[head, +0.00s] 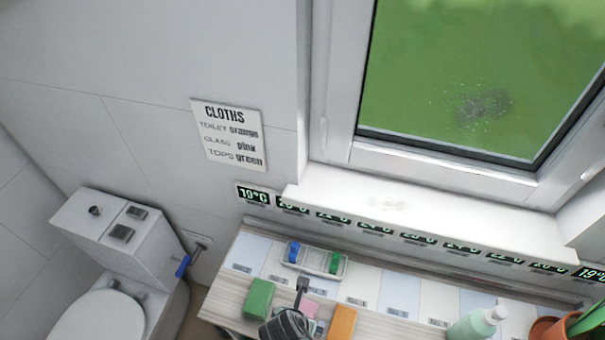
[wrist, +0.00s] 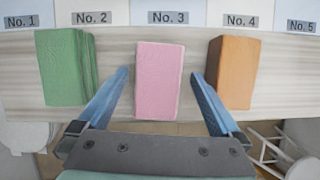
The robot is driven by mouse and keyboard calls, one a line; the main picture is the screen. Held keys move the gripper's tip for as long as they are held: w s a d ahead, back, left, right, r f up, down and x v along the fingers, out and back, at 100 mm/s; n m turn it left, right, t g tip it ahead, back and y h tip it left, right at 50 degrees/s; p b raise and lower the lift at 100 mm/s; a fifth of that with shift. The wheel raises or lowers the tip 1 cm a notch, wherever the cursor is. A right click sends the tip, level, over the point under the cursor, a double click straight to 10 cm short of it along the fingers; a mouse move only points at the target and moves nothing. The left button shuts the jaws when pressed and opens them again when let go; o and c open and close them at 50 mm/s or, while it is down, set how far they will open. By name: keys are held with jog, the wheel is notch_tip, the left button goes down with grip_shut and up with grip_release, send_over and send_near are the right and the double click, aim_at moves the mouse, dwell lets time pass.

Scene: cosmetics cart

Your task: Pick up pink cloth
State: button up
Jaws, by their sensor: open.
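The pink cloth (wrist: 159,82) is a folded rectangular block on the wooden counter (wrist: 128,48), below the No. 3 label in the wrist view. In the head view only part of the pink cloth (head: 310,307) shows beside my gripper (head: 302,293). In the wrist view my gripper (wrist: 160,95) is open. Its blue fingers lie one on each side of the pink cloth, with a gap on both sides and nothing held. I cannot tell the height of the fingertips over the counter.
A green cloth stack (wrist: 66,68) lies left of the pink cloth and an orange cloth (wrist: 232,72) lies right, each near a finger. Behind them is a tray (head: 316,261) with blue and green items. A bottle (head: 477,325) and plant pot (head: 545,329) stand at right.

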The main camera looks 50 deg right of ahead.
jog(key=shift+d+f, duration=0.1)
jog(key=shift+f, duration=0.2)
jog(key=c, duration=1.4)
jog(key=shift+o, duration=0.2)
jog(key=shift+r, duration=0.1)
notch_tip(320, 180, up, 10)
jog(key=shift+b, duration=0.3)
